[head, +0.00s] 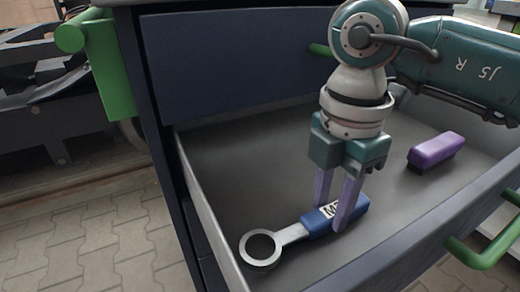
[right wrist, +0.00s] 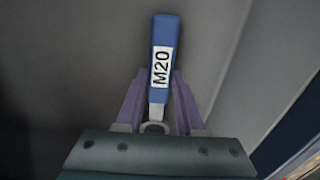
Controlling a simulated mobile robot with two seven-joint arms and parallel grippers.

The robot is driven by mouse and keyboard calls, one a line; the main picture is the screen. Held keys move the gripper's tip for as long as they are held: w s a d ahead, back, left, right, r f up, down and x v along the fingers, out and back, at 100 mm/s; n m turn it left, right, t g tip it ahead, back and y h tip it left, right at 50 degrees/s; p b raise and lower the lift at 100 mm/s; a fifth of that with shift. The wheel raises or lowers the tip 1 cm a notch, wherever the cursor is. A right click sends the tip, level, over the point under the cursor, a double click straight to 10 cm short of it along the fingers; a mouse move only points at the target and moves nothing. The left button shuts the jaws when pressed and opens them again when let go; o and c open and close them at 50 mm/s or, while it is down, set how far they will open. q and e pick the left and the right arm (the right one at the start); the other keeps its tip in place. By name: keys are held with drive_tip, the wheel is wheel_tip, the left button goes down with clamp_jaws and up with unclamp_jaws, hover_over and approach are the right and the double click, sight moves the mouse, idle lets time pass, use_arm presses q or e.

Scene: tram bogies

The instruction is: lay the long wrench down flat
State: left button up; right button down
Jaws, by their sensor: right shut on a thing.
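The long wrench (head: 292,234) has a bare metal ring end and a blue handle with a white label. It is inside the open drawer (head: 225,158), ring end toward the front left. In the right wrist view its handle (right wrist: 162,32) reads M20 and points away from me. My right gripper (head: 329,216) comes down from above and is shut on the blue handle, one purple finger on each side. The wrench looks nearly level, close to the drawer floor; I cannot tell whether it touches. My left gripper is not in view.
A purple block-like object (head: 435,151) with a dark underside lies in the drawer to the right. The drawer floor behind the wrench is clear. The drawer's front has a green handle (head: 480,256). A closed drawer front (head: 235,68) stands above and behind.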

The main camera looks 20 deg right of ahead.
sight(329, 211)
drive_tip(key=shift+f, duration=0.1)
drive_tip(key=c, duration=1)
unclamp_jaws()
drive_tip(key=shift+f, duration=0.1)
drive_tip(key=o, duration=0.5)
wheel_tip(329, 211, up, 12)
drive_tip(key=p, duration=0.5)
drive_tip(key=shift+r, duration=0.25)
